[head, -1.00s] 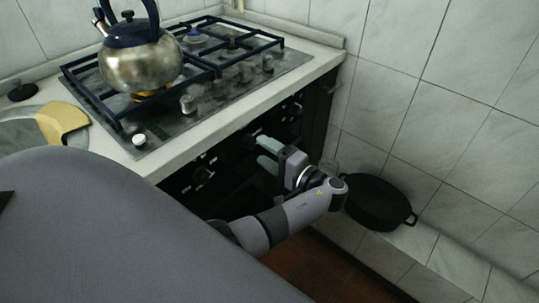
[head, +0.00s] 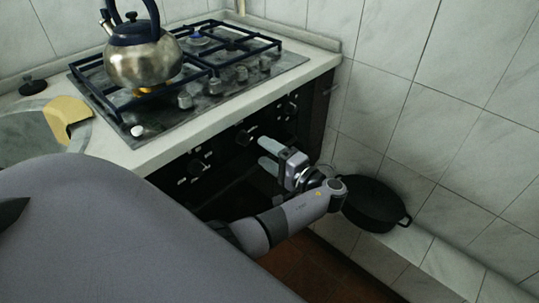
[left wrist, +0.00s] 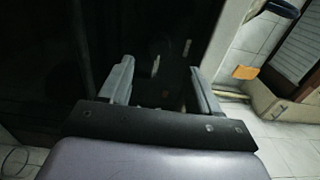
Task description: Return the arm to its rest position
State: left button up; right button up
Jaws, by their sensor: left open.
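My left gripper (head: 268,155) is in front of the dark oven front (head: 222,163) below the counter, with its fingers pointing left toward the knobs. It is open and nothing shows between its fingers. In the left wrist view my left gripper (left wrist: 162,80) has its two grey fingers spread wide before a dark surface. My left forearm crosses the lower middle of the head view. My right gripper is not in view.
A steel kettle (head: 143,60) stands on the gas hob (head: 205,85). A black pot (head: 372,203) sits on a low ledge by the tiled wall, close beside my left wrist. A yellow cloth (head: 66,113) lies at the left counter's sink edge.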

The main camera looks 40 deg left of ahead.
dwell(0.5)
pick_arm(q)
jog(key=s+d+f+m+t+h+p, duration=0.2)
jog(key=s+d+f+h+p, duration=0.1)
jog(key=s+f+h, duration=0.3)
jog(key=s+d+f+m+t+h+p, duration=0.2)
jog(key=s+d+f+h+p, duration=0.15)
jog(key=f+h, duration=0.4)
jog(key=s+d+r+n+t+h+p, duration=0.2)
jog(key=s+d+r+t+h, duration=0.3)
jog(key=s+d+r, duration=0.4)
jog(key=shift+s+d+r+n+h+p, duration=0.2)
jog(key=shift+s+n+h+p, duration=0.2)
jog(key=shift+s+h+p, duration=0.5)
